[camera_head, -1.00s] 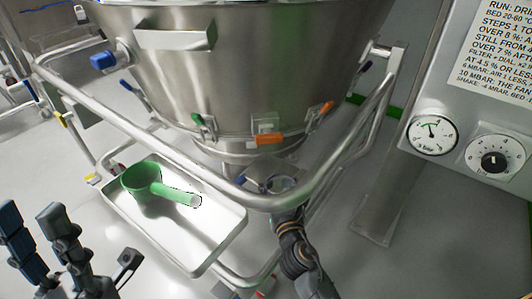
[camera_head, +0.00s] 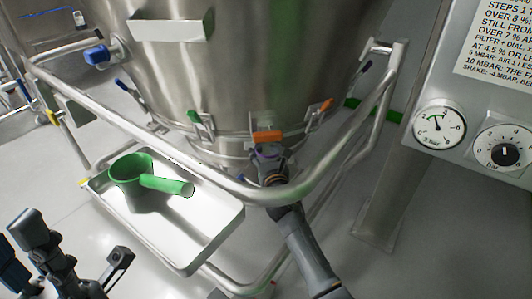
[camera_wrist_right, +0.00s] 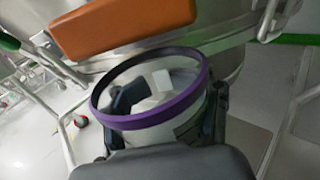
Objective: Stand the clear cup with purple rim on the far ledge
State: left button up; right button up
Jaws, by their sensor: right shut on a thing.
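The clear cup with the purple rim (camera_wrist_right: 201,88) is upright or nearly so in the right wrist view, its open mouth facing the camera. My right gripper (camera_wrist_right: 165,118) is shut on it, with dark fingers on both sides of its wall. In the head view my right gripper (camera_head: 270,168) is beyond the frame's front rail, just below the orange latch on the steel vessel; the cup is small and partly hidden there. My left gripper (camera_head: 80,245) is open and empty at the lower left. I cannot make out the far ledge clearly.
The steel vessel (camera_head: 240,70) stands close ahead, with its orange latch (camera_head: 267,137) beside the cup. A tubular rail (camera_head: 150,120) crosses in front. A steel tray (camera_head: 220,240) holds a green scoop (camera_head: 130,170). A gauge panel (camera_head: 470,110) is at the right.

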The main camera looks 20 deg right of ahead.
jog(key=shift+r, duration=0.15)
jog(key=shift+f, duration=0.2)
jog(key=o, duration=1.3)
jog(key=shift+r, duration=0.1)
